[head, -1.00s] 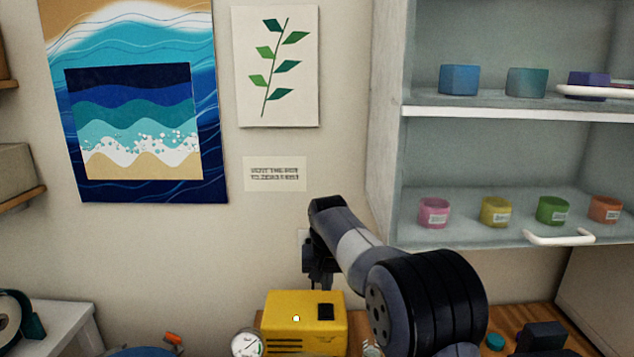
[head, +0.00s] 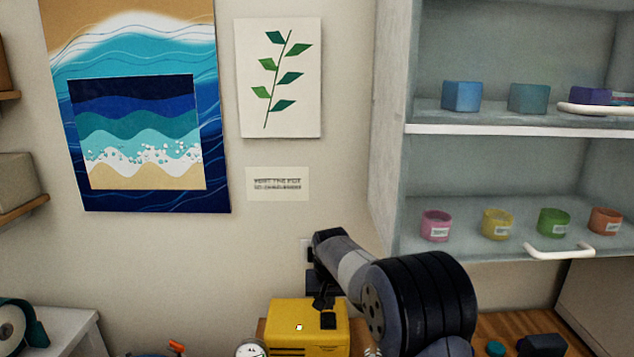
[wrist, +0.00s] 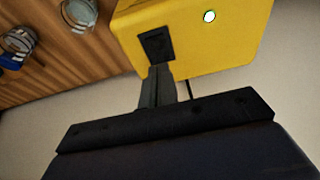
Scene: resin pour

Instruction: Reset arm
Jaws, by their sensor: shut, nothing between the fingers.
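My gripper (head: 322,303) is at the end of my arm, just above or behind the yellow box (head: 300,338) in the head view. Its fingers are closed together with nothing between them. In the wrist view the closed fingers (wrist: 160,75) point toward a black switch or panel on the yellow box (wrist: 200,45). I cannot tell whether the fingertips touch it.
A gauge (head: 250,349) stands left of the box. A glass-fronted cabinet (head: 388,130) with pots fills the right. A white table (head: 75,330) with a tape roll (head: 14,328) is at the lower left. Jars (wrist: 80,12) stand on the wooden bench (wrist: 75,50) in the wrist view.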

